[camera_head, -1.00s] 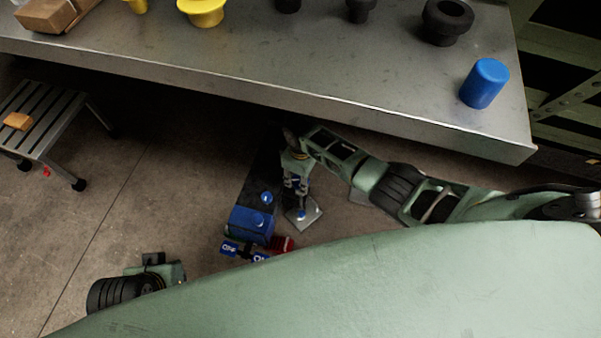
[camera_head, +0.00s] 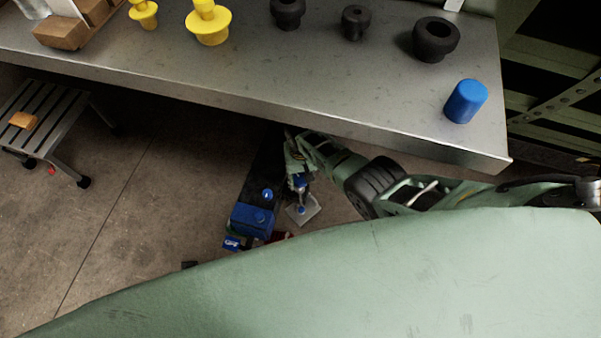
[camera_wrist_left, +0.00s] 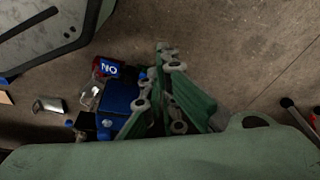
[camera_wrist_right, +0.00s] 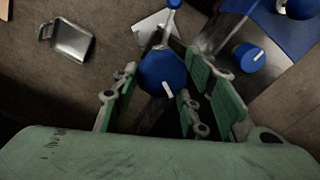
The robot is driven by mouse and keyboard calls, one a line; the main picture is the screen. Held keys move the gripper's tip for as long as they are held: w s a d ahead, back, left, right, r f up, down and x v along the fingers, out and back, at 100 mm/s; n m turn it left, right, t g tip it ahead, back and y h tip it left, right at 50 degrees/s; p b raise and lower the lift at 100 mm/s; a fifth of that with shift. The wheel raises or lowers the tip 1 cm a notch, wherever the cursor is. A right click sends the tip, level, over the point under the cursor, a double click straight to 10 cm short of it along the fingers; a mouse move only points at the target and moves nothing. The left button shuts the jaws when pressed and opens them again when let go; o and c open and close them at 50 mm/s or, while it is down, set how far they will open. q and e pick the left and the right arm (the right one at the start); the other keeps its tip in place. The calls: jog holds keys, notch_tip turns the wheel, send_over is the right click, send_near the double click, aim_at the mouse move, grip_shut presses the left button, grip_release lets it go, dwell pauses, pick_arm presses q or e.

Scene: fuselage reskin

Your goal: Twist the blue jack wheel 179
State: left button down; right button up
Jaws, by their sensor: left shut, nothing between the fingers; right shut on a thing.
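The blue jack wheel (camera_wrist_right: 160,74), a round blue knob with a white mark, sits between the fingers of my right gripper (camera_wrist_right: 155,92) in the right wrist view. The right gripper is shut on it. In the head view my right gripper (camera_head: 300,180) is low beside the bench, above a small grey metal plate (camera_head: 304,211); fingers and arm partly hide the wheel there. My left gripper (camera_wrist_left: 168,52) is shut and empty in the left wrist view, beside a blue box (camera_wrist_left: 119,95). It is hidden in the head view.
The blue box (camera_head: 252,219) with labelled parts lies on the floor. The metal bench (camera_head: 300,75) holds yellow and black parts and a blue cylinder (camera_head: 466,101). A slatted step stool (camera_head: 45,120) stands left.

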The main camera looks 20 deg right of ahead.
jog(key=m, duration=0.3)
jog(key=shift+w+d+r+m, duration=0.15)
jog(key=shift+d+m, duration=0.1)
jog(key=shift+m, duration=0.15)
jog(key=m, duration=0.2)
jog(key=shift+m+p, duration=0.4)
jog(key=m, duration=0.3)
jog(key=shift+s+a+m, duration=0.1)
jog(key=shift+s+m, duration=0.15)
jog(key=shift+m, duration=0.45)
pick_arm(q)
jog(key=f, duration=0.1)
jog(key=s+f, duration=0.1)
jog(key=f, duration=0.1)
jog(key=shift+s+a+f, duration=0.15)
jog(key=shift+s, duration=0.15)
jog(key=shift+w, duration=0.2)
pick_arm(e)
jog(key=shift+s+m, duration=0.1)
jog(key=shift+m, duration=0.3)
jog(key=shift+f, duration=0.2)
